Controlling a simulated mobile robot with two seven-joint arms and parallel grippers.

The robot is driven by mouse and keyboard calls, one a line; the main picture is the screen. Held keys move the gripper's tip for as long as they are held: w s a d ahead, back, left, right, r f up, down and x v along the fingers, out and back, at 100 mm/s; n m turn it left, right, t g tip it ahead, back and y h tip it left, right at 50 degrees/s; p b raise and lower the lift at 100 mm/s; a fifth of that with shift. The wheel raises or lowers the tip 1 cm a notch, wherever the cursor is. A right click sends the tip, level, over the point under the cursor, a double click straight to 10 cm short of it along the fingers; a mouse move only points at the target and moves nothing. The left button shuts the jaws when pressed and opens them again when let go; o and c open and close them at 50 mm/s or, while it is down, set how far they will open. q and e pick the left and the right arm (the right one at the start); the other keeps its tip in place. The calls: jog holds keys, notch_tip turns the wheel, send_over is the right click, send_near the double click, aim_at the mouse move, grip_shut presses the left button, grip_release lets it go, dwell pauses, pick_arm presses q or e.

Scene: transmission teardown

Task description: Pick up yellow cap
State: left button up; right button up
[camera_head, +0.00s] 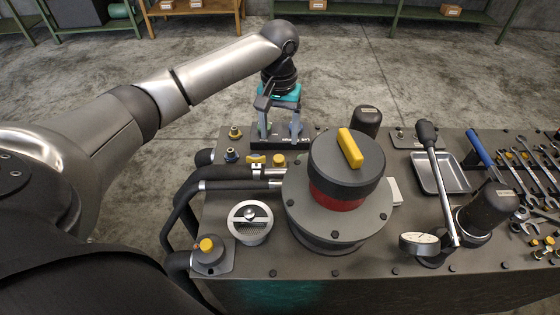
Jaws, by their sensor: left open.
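My left gripper (279,132) points down at the back left of the bench, its two fingers apart and nothing visible between them. It is over a black block with white lettering (285,144). A small yellow cap (279,160) sits just in front of this block, near the gripper. Another small yellow cap (207,244) is on a grey fitting at the front left corner. A larger yellow grip (350,147) stands on top of the big dark round housing (347,180). I cannot tell which one is the task's yellow cap. My right gripper is out of view.
A round strainer (250,223) stands in front. To the right are a long-handled gauge tool (437,185), a metal tray (440,173), a black cylinder (487,208) and several wrenches.

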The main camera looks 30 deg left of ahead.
aim_at(279, 158)
pick_arm(q)
jog(key=shift+f, duration=1.35)
jog(key=shift+f+b, duration=0.3)
jog(key=shift+f, duration=0.15)
notch_tip(279, 158, down, 4)
jog(key=shift+s+a+r+b, duration=0.1)
jog(key=shift+b, duration=0.45)
jog(key=shift+f, duration=0.45)
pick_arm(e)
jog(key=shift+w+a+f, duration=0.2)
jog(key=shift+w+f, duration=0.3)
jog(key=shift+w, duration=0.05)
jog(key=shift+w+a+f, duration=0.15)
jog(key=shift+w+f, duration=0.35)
pick_arm(q)
jog(key=shift+c, duration=0.5)
grip_shut()
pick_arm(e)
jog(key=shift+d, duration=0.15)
